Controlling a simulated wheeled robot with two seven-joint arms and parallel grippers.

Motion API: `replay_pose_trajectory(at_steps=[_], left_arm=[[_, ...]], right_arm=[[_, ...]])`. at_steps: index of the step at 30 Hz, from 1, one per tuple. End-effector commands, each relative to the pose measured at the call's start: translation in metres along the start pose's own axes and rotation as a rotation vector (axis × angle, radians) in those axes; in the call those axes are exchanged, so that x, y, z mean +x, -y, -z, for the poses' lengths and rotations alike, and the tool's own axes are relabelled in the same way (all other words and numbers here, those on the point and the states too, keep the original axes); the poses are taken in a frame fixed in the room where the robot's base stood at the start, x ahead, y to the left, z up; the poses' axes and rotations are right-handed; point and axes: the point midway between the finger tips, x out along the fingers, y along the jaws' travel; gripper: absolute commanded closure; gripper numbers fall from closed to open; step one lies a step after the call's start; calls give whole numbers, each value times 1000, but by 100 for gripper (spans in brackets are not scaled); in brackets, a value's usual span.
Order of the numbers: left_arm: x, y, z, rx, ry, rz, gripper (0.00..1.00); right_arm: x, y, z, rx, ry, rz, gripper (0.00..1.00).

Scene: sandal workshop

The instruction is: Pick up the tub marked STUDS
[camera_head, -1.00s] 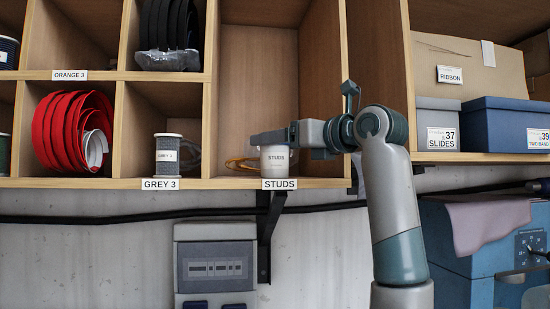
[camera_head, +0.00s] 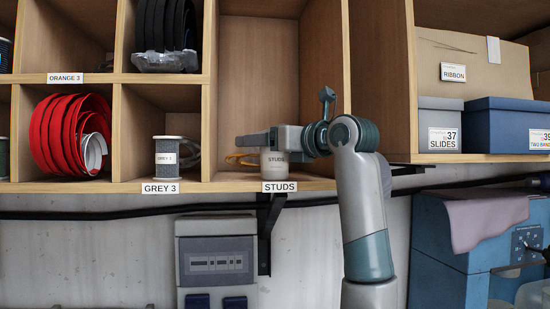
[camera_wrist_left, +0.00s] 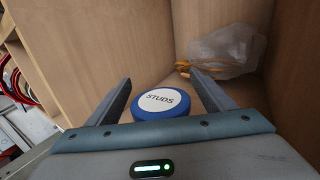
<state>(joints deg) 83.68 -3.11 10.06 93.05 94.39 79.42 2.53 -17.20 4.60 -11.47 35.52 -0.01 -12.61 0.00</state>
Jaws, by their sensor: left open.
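The white tub marked STUDS (camera_head: 274,166) stands upright at the front of a cubby, above the STUDS label (camera_head: 279,187). In the left wrist view its round blue lid with a white STUDS disc (camera_wrist_left: 165,103) lies between my fingers. My left gripper (camera_head: 240,140) reaches in from the right at the height of the tub's top, hiding its lid in the head view. In the wrist view the left gripper (camera_wrist_left: 160,78) is open, with gaps beside the lid. My right gripper is out of view.
A clear bag with orange-yellow contents (camera_wrist_left: 225,52) lies in the cubby behind the tub. The cubby's wooden side wall (camera_head: 321,90) is close to my wrist. A grey spool (camera_head: 167,156) stands in the cubby to the left.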

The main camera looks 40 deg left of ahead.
Motion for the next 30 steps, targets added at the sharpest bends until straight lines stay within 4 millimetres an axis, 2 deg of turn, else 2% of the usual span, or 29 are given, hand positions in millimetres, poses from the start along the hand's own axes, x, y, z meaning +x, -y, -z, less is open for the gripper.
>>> replay_pose_trajectory(at_steps=[6, 12, 13, 23, 30], left_arm=[[0, 0, 0, 0, 0, 0, 25], [0, 0, 0, 0, 0, 0, 72], [0, 0, 0, 0, 0, 0, 76], [0, 0, -2, 0, 1, 0, 76], [0, 0, -14, -1, 1, 0, 76]], right_arm=[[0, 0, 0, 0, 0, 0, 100], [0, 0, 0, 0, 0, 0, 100], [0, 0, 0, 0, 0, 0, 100], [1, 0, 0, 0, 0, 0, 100], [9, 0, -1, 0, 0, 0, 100]])
